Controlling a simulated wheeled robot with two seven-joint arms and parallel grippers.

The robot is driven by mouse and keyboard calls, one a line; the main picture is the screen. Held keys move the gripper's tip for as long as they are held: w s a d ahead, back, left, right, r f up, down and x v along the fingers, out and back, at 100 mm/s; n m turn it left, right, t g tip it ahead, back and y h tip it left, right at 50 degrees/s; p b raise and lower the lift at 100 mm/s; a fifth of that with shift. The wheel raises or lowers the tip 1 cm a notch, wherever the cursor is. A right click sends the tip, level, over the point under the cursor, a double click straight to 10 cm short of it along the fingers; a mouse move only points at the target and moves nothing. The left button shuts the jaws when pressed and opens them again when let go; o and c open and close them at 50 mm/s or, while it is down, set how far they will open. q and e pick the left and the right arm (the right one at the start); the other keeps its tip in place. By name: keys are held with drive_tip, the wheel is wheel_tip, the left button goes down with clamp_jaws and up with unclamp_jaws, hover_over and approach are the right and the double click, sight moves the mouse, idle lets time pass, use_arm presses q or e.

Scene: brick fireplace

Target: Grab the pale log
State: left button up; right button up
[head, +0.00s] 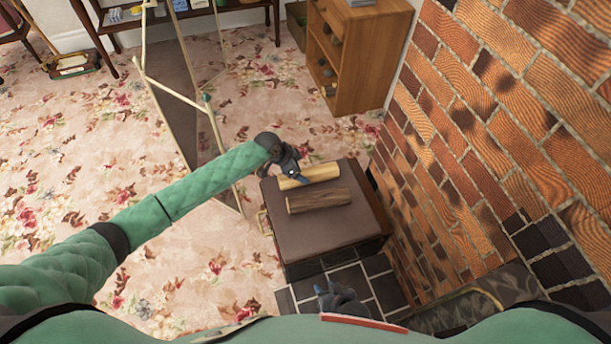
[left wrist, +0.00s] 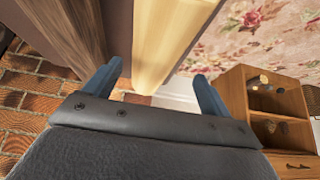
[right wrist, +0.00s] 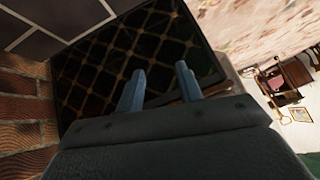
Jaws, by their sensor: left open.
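The pale log (head: 314,174) lies on the brown top of a low box-like stand (head: 315,238), near its far edge. A darker log (head: 320,200) lies beside it, nearer to me. My left gripper (head: 296,178) is at the left part of the pale log. In the left wrist view its two blue fingers (left wrist: 155,88) are apart, with the pale log (left wrist: 168,40) between and beyond them; contact cannot be told. The darker log (left wrist: 75,35) is to the left there. My right gripper (head: 328,292) is low by the dark tiles; in the right wrist view its fingers (right wrist: 160,88) are apart and empty.
A brick wall (head: 490,120) rises close on the right. A wooden shelf unit (head: 358,55) stands behind the stand. A glass folding screen (head: 180,95) stands at the left near my left arm. Dark tiles (head: 345,283) lie in front of the stand.

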sight(305, 172)
use_arm(q)
drive_tip(key=shift+s+d+x, duration=0.1)
drive_tip(key=shift+s+x, duration=0.05)
drive_tip(key=shift+x, duration=1.25)
drive_tip(key=shift+s+d+x, duration=0.15)
drive_tip(key=shift+x, duration=1.3)
drive_tip(key=shift+r, duration=0.15)
drive_tip(key=c, duration=1.3)
